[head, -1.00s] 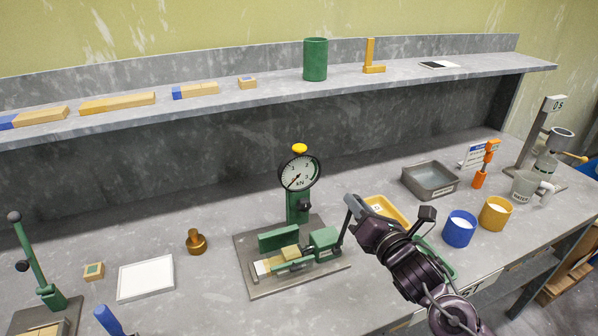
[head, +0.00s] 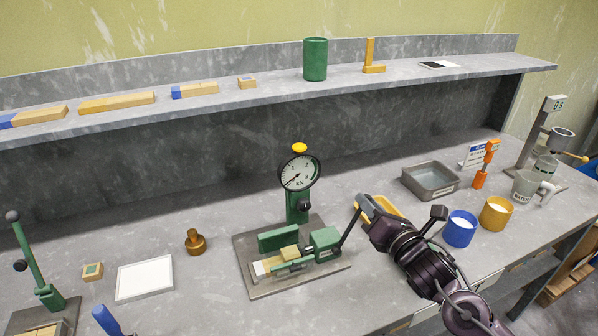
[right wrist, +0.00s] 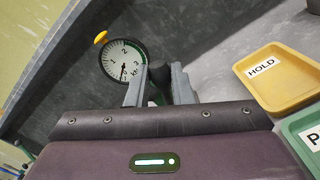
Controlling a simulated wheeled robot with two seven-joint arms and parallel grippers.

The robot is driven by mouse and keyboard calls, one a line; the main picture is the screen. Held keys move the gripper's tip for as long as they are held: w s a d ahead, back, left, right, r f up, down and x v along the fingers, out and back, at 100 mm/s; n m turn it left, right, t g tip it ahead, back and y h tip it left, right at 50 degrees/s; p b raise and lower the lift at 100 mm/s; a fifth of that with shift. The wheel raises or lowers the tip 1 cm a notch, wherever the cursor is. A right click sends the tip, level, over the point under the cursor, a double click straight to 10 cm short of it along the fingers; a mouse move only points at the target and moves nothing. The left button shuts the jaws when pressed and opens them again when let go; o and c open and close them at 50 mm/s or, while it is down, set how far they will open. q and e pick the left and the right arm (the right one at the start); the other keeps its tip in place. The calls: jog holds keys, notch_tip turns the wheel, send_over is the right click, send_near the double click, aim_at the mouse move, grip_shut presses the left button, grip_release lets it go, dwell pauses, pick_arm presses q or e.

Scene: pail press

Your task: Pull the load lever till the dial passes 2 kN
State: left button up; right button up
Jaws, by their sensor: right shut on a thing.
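The green press (head: 322,240) stands on a grey base plate in the middle of the bench, with a wooden block in it. Its round dial (head: 300,172) is on a post behind; the needle points to the lower left, below the 1. The dial also shows in the right wrist view (right wrist: 123,60). The dark load lever (head: 348,234) rises from the press's right end and leans right. My right gripper (head: 362,205) is shut on the lever's top; in the right wrist view its black knob (right wrist: 160,74) sits between the fingers. My left gripper is not in view.
A yellow tray (right wrist: 278,76) marked HOLD and a green tray (right wrist: 306,134) lie beside my right gripper. A blue cup (head: 459,229), a yellow cup (head: 495,213) and a grey tray (head: 430,180) are farther right. A white tray (head: 145,279) and brass piece (head: 196,242) are left.

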jog(key=shift+w+d+f+b, duration=0.25)
jog(key=shift+d+f+b, duration=0.1)
jog(key=shift+d, duration=0.3)
jog(key=shift+w+d+f+b, duration=0.25)
jog(key=shift+d+f, duration=0.1)
jog(key=shift+d, duration=0.25)
jog(key=shift+f, duration=0.1)
jog(key=shift+w+d+f+b, duration=0.2)
jog(key=shift+d+f+b, duration=0.25)
jog(key=shift+d, duration=0.1)
jog(key=shift+w+d+f+b, duration=0.15)
jog(key=shift+d+f+b, duration=0.25)
jog(key=shift+d+f, duration=0.1)
jog(key=shift+w+d+f+b, duration=0.15)
jog(key=shift+d+f+b, duration=0.3)
jog(key=shift+f+b, duration=0.1)
jog(key=shift+w+d+f+b, duration=0.15)
jog(key=shift+d+f+b, duration=0.3)
jog(key=shift+f+b, duration=0.1)
